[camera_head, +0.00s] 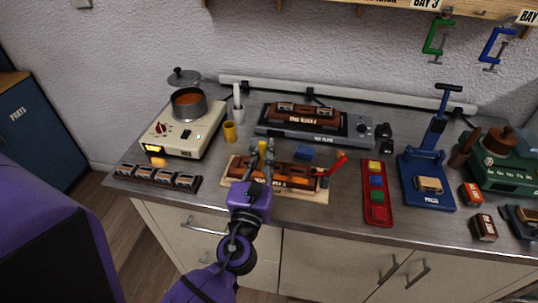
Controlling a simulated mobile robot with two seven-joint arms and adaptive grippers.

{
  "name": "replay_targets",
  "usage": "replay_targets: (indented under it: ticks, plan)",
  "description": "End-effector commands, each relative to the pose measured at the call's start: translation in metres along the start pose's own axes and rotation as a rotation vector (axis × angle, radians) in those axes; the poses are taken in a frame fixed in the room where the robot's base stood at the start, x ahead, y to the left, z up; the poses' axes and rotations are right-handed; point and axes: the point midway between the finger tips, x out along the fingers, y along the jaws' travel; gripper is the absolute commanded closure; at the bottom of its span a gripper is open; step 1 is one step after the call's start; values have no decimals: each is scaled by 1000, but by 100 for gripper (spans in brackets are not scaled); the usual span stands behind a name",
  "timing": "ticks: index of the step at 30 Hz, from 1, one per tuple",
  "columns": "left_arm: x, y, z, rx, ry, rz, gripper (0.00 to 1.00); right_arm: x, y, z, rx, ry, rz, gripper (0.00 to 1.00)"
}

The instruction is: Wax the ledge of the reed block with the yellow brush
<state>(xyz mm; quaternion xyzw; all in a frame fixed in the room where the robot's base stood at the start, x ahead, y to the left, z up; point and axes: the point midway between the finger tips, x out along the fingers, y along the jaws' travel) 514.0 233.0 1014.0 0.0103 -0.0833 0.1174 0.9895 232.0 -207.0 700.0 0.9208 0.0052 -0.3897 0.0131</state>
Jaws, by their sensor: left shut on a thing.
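The reed block (298,180), dark reddish-brown with a label on its front, sits on a light wooden board (319,196) in the middle of the bench. My left gripper (262,161) is above its left part, shut on a slim thing with a yellow part, which looks like the yellow brush (263,146). The brush's lower end is hidden by the gripper, so I cannot tell if it touches the ledge. A pot (188,104) with orange-brown content, likely wax, stands on a cream heater (178,142). My right gripper is not in view.
A red lever (334,164) rises at the board's right end. A yellow cup (230,131), a blue block (305,153) and a grey machine (290,128) stand behind. A red tray (376,211) and a blue press (425,185) are right. A dark rack (157,177) lies front left.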

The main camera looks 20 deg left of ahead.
Motion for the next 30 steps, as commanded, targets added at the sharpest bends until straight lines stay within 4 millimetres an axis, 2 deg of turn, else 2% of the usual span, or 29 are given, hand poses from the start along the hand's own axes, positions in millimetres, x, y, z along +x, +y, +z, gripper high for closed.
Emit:
replay_targets:
  ticks: [6, 17, 30]
  plan:
    - [0, 16, -2, 2, 1, 1, 100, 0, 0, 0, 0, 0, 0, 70]
    - [0, 19, -2, 1, 2, 1, 100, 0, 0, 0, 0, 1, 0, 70]
    - [0, 49, 0, 0, 1, 2, 100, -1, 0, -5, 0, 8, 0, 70]
